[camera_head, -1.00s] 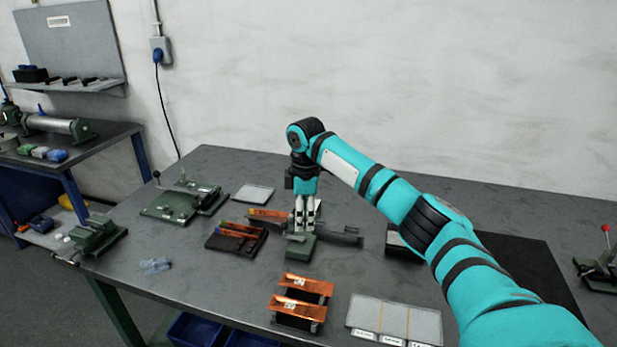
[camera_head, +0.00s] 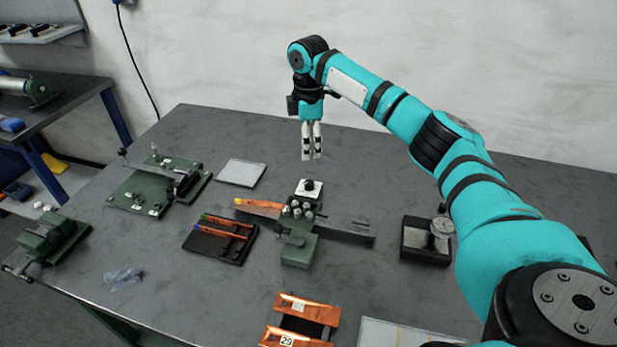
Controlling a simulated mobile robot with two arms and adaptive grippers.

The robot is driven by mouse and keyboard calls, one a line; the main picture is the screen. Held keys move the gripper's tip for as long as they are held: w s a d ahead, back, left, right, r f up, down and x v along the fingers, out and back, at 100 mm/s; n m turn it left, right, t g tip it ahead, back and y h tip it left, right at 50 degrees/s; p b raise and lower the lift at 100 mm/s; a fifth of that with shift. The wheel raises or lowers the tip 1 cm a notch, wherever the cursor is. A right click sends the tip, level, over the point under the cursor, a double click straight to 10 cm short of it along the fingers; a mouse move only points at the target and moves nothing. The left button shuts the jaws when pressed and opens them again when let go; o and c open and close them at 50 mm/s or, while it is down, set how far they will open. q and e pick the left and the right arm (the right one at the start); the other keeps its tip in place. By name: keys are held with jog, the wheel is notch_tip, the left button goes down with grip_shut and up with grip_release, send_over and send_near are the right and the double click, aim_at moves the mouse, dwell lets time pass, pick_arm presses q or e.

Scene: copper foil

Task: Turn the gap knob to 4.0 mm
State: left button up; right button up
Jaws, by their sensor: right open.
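A green device (camera_head: 298,250) with several round metal parts on top stands mid-table. At its back is a white plate with a small black knob (camera_head: 309,185), which looks like the gap knob. Its scale and setting are too small to read. My right gripper (camera_head: 312,157) is above and behind the knob in the picture, pointing down, apart from it. Its fingers are open with a narrow space between them and nothing held. My left gripper is out of view.
A copper strip (camera_head: 258,204) and a dark bar (camera_head: 345,236) extend from the device's sides. A black tray (camera_head: 208,248) with orange strips lies left. A dial gauge (camera_head: 442,227) on a black block stands right. Copper-topped blocks (camera_head: 318,312) are in front.

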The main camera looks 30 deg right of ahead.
aim_at(309, 182)
notch_tip(309, 182, down, 12)
jog(key=shift+w+d+r+p, duration=0.1)
jog(key=shift+d+r+p, duration=0.05)
jog(key=shift+p, duration=0.55)
jog(key=shift+f, duration=0.55)
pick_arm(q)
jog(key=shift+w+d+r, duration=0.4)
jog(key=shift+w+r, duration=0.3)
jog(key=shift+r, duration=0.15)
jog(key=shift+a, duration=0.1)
pick_arm(e)
grip_shut()
